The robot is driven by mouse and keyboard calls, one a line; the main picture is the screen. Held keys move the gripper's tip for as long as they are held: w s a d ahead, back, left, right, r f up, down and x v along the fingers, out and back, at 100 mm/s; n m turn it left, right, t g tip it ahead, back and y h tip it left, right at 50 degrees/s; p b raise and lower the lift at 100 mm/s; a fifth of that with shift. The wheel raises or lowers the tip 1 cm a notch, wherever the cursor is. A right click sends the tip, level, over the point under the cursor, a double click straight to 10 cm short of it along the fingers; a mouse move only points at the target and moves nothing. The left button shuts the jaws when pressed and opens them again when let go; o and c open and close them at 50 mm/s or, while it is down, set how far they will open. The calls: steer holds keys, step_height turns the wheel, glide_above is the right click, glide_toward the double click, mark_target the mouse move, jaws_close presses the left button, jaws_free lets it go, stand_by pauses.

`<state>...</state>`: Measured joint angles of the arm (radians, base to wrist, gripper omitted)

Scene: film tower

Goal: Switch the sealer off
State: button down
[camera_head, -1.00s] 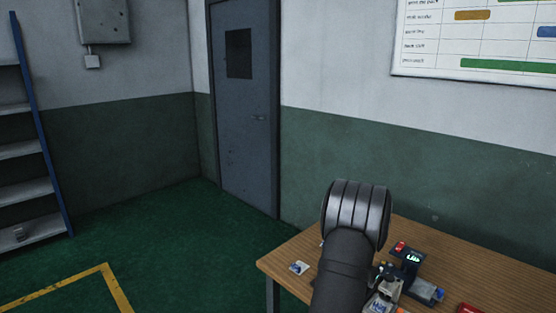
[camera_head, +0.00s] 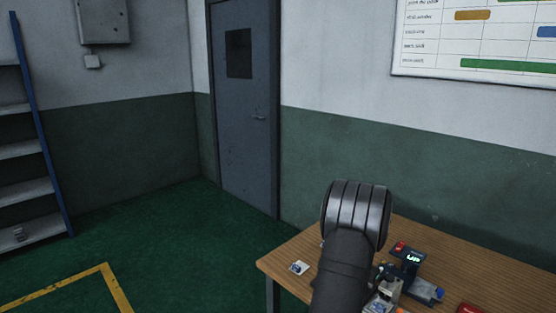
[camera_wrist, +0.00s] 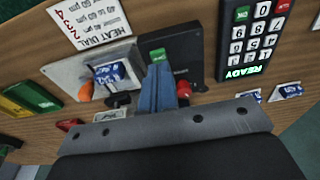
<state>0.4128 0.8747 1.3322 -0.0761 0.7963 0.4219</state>
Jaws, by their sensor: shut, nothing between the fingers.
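The sealer (camera_wrist: 196,70) shows in the wrist view as a dark box with a green button (camera_wrist: 157,54) on it and a round red button (camera_wrist: 183,89) at its lower edge. A pale metal plate (camera_wrist: 62,73) lies to its left, with an orange knob (camera_wrist: 86,92) and a blue-and-white packet (camera_wrist: 111,72) on it. My gripper (camera_wrist: 157,68) is shut and empty. Its blue fingers reach over the box, tips just below the green button and left of the red one. I cannot tell whether they touch. In the head view my arm hides part of this area.
A keypad (camera_wrist: 256,38) with a lit READY display stands right of the sealer. A heat dial card (camera_wrist: 90,18), a green-and-yellow item (camera_wrist: 30,99) and small packets (camera_wrist: 287,91) lie around on the wooden table (camera_head: 292,262). Bare wood shows at the table's far side.

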steer(key=shift+f, duration=0.9)
stand_by(0.7)
steer(key=shift+r, duration=3.55)
steer(key=shift+f, duration=0.1)
step_height(320, 180, down, 7)
steer(key=shift+r, duration=0.2)
steer(key=s+r+m, duration=0.2)
steer(key=r+m, duration=0.5)
steer(key=r, duration=0.2)
steer(key=s+r+m+t+y, duration=0.1)
steer(key=s+r+m, duration=0.2)
steer(key=r+m, duration=0.4)
step_height(320, 180, up, 3)
steer(key=shift+s+d+r+t, duration=0.15)
steer(key=shift+d+r+t, duration=0.05)
steer(key=shift+d+t, duration=0.15)
